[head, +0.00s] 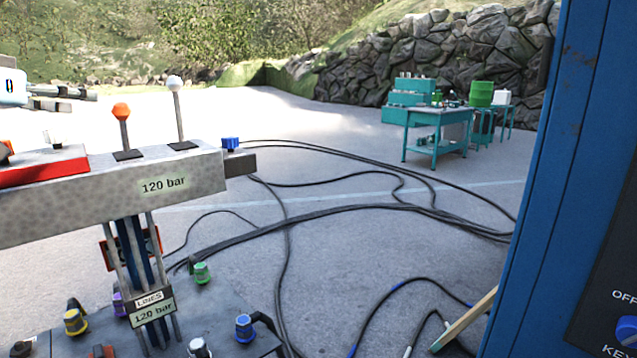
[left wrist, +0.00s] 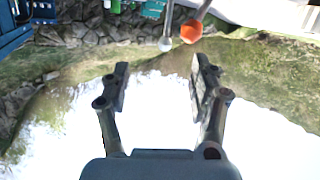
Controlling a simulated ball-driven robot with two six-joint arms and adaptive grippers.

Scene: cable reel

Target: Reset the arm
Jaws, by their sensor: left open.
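My left gripper (head: 78,99) comes in from the left edge in the head view, above and behind the grey control block (head: 190,180). Its two fingers (left wrist: 160,78) are spread in the left wrist view, with nothing between them. An orange-knobbed lever (head: 121,112) and a white-knobbed lever (head: 174,84) stand on the block, apart from the gripper. In the left wrist view the orange knob (left wrist: 191,32) and the white knob (left wrist: 166,44) show beyond the fingertips, upside down. My right gripper is in neither view.
A blue cabinet (head: 540,200) blocks the right side. A panel with coloured couplings (head: 202,273) is below the block. Black cables (head: 350,209) lie across the floor. A teal workbench (head: 436,118) stands far back by a stone wall (head: 450,55).

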